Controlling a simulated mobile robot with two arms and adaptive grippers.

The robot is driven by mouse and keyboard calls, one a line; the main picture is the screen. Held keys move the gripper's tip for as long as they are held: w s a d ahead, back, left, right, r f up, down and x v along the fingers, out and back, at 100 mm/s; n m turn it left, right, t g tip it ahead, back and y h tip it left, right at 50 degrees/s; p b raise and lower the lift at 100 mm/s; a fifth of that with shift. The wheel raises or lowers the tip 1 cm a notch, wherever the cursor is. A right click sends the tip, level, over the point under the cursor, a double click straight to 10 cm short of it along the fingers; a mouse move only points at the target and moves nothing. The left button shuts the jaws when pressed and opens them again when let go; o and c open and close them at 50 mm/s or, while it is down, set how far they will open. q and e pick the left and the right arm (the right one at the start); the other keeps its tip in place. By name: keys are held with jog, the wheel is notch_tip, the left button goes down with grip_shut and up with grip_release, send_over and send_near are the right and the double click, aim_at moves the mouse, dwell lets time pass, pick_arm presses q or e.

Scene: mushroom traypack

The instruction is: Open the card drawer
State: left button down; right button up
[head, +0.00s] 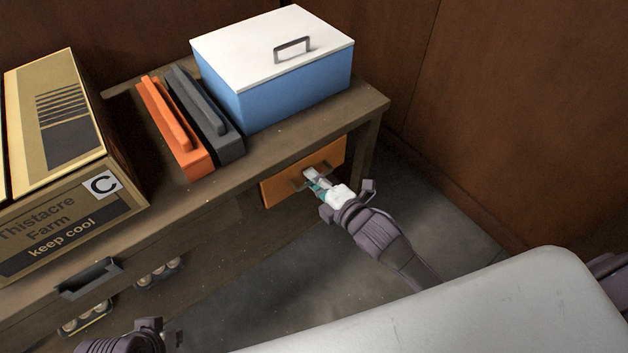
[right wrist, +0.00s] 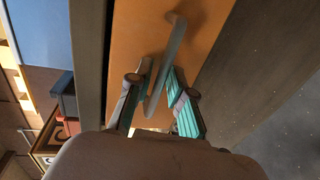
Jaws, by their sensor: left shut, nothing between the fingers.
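The orange drawer front (head: 275,187) is under the right end of the wooden desk and looks about flush with it. Its grey bar handle (head: 298,184) also shows in the right wrist view (right wrist: 172,45). My right gripper (head: 311,175) is at this handle. In the right wrist view its teal-padded fingers (right wrist: 160,85) stand on both sides of the bar. I cannot tell whether they press on it. My left gripper (head: 172,341) is at the bottom edge, partly cut off, shut and empty, away from the drawer.
On the desk (head: 240,172) stand a blue box with a white lid (head: 295,92), an orange item (head: 172,128), a dark grey item (head: 205,115) and a cardboard box (head: 65,150). Another dark handle (head: 88,278) is at lower left. Floor before the drawer is clear. A brown wall is at right.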

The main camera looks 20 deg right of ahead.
grip_shut()
jog(key=shift+s, duration=0.1)
dwell(0.4)
